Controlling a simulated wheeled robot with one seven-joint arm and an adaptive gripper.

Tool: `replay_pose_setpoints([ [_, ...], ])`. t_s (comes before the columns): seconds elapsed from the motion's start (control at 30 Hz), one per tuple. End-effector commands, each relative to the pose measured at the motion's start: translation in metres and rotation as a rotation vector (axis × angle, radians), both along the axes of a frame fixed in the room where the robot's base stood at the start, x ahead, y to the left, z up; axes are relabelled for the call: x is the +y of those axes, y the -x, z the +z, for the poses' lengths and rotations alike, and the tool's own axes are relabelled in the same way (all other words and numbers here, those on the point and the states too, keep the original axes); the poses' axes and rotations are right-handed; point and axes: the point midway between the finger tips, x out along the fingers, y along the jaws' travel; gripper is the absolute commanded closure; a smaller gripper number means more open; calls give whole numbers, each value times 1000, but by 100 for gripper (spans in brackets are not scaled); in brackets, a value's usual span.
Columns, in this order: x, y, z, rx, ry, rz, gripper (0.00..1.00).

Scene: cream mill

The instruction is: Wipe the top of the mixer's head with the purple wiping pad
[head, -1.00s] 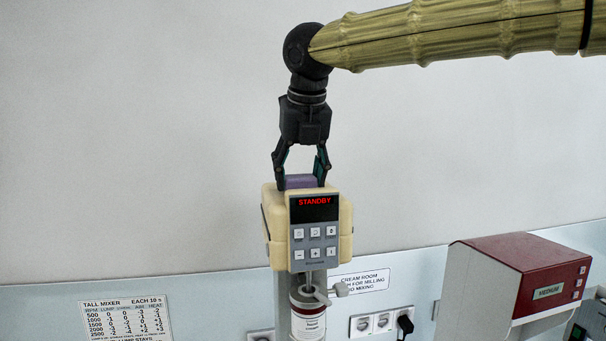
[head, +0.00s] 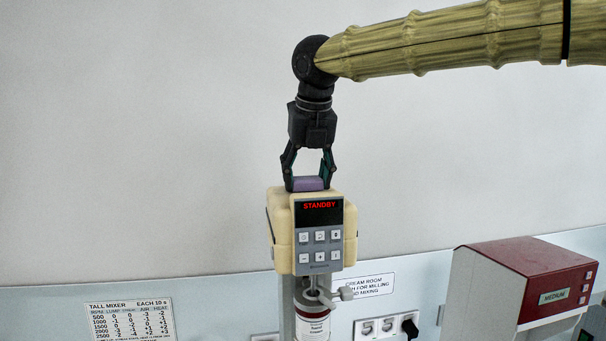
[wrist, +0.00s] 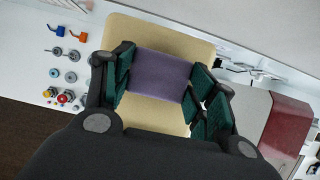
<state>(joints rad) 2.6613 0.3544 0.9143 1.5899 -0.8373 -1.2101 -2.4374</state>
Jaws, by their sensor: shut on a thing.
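The mixer's head (head: 282,230) is a cream block with a grey control panel (head: 319,236) that reads STANDBY in red. The purple wiping pad (head: 308,184) is at the top of the head. My gripper (head: 308,180) points down and is shut on the pad from both sides. In the wrist view the purple pad (wrist: 158,75) lies between the green-lined fingers, with the cream top (wrist: 160,118) showing in front of and behind it. The pad's underside is hidden, so I cannot tell whether it touches the head.
A red and grey machine (head: 530,270) marked MEDIUM stands to the right. A shaft and a labelled container (head: 312,322) are below the head. Sockets (head: 385,327) and signs are on the wall. Small parts (wrist: 62,75) lie left in the wrist view.

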Motion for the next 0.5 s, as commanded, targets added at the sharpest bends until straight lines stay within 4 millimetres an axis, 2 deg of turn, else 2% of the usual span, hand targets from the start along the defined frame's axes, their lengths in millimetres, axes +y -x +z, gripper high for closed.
replay_pose_setpoints([
  [0.17, -3, 2, -1, 0, 0, 0, 62],
  [0.5, -7, 22, -3, -1, 0, 0, 62],
])
